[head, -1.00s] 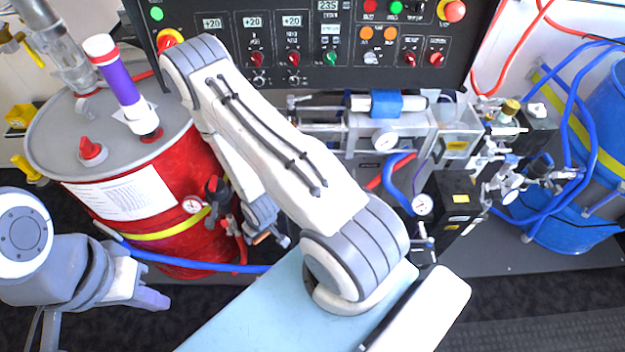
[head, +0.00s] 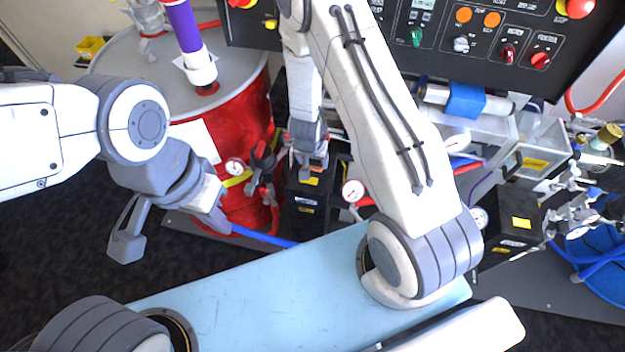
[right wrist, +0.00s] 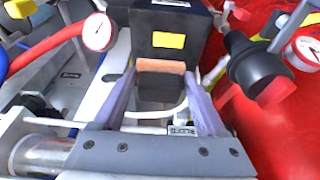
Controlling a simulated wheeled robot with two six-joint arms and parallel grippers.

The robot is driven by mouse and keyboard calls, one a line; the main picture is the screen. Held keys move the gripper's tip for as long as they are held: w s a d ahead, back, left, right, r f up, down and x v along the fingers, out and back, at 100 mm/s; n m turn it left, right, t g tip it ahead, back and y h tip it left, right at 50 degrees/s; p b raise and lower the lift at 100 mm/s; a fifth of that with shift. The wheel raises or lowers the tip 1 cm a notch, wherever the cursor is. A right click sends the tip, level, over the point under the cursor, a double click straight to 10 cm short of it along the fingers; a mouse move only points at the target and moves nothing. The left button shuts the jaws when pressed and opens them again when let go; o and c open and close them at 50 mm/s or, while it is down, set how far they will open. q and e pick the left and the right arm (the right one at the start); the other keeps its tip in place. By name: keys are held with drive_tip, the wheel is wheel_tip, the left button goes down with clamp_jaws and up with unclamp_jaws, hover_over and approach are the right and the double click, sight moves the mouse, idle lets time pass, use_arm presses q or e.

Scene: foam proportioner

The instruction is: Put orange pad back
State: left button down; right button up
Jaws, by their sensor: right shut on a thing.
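The orange pad (right wrist: 162,66) is a short orange strip on a dark block, between the fingertips of my right gripper (right wrist: 161,78) in the right wrist view. My right gripper (head: 312,163) is shut on it, in front of a black box (head: 303,205) with yellow labels. In the head view only a small bit of orange (head: 317,168) shows at the fingertips. I cannot tell whether the pad touches the black box. My left gripper (head: 172,235) is open and empty, over the dark floor in front of the red drum.
The red drum (head: 232,110) with its valve (head: 262,168) and a pressure gauge (head: 235,167) stands left of the black box. Another gauge (head: 352,191) and red hoses are close on the right. A control panel (head: 480,40) spans the back.

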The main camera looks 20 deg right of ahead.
sight(313, 180)
wheel_tip(313, 180, down, 9)
drive_tip(key=shift+r, duration=0.2)
idle(0.3)
drive_tip(key=shift+f, duration=0.25)
drive_tip(key=o, duration=1.1)
drive_tip(key=shift+r, duration=0.1)
drive_tip(key=shift+o, duration=0.2)
drive_tip(key=shift+r, duration=0.1)
